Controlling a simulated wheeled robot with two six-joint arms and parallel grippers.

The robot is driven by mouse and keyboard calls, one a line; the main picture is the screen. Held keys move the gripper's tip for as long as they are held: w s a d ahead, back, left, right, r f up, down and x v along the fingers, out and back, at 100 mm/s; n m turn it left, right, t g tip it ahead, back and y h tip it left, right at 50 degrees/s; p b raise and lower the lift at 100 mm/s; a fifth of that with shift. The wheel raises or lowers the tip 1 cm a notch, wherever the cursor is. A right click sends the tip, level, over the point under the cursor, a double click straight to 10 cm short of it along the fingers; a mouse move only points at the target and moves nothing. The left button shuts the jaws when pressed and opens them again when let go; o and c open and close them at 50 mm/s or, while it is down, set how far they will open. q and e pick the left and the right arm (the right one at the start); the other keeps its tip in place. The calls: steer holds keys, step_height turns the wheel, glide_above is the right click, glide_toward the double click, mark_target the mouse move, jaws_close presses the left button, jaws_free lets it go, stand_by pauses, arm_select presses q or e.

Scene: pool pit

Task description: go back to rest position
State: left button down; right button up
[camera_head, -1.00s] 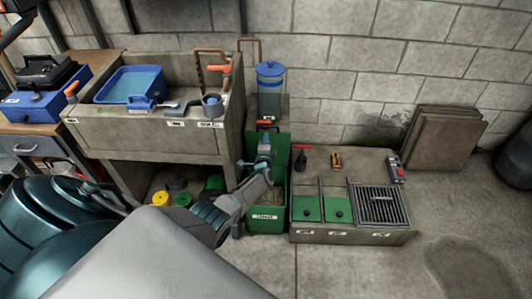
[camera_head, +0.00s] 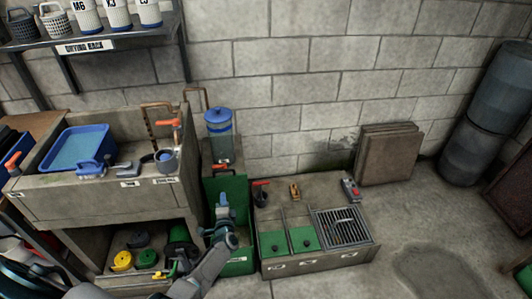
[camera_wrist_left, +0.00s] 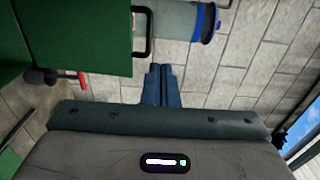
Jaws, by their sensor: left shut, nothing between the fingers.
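My left gripper (camera_head: 224,205) is in front of the green bin (camera_head: 238,262) in the head view, with its arm coming up from the bottom. Its fingers are together with nothing between them. In the left wrist view the closed fingers (camera_wrist_left: 157,85) point toward the block wall, close to a dark handle and a green panel (camera_wrist_left: 80,35). I cannot tell whether the gripper touches the bin. My right gripper is not in view.
A concrete sink (camera_head: 100,195) with a blue tub (camera_head: 78,148) stands at the left. A blue-lidded canister (camera_head: 219,135) is behind the bin. A low concrete block (camera_head: 315,263) with green lids and a grate (camera_head: 343,228) is at the right.

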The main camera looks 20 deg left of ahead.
arm_select(q)
steer(key=s+d+f+n+g+h, duration=0.25)
steer(key=s+d+f+h, duration=0.2)
steer(key=s+f, duration=0.75)
steer(key=s+d+f+n+g+h, duration=0.2)
steer(key=s+d+f+g+h, duration=0.25)
steer(key=s+f, duration=0.75)
steer(key=s+d+f+n+g, duration=0.1)
steer(key=s+f+n+g, duration=0.2)
steer(key=s, duration=1.1)
steer(key=s+d+f+n+g, duration=0.1)
steer(key=s+f+n+g, duration=0.3)
steer(key=s, duration=1.1)
step_height(320, 180, down, 2)
steer(key=shift+d+f, duration=0.15)
steer(key=shift+d, duration=0.1)
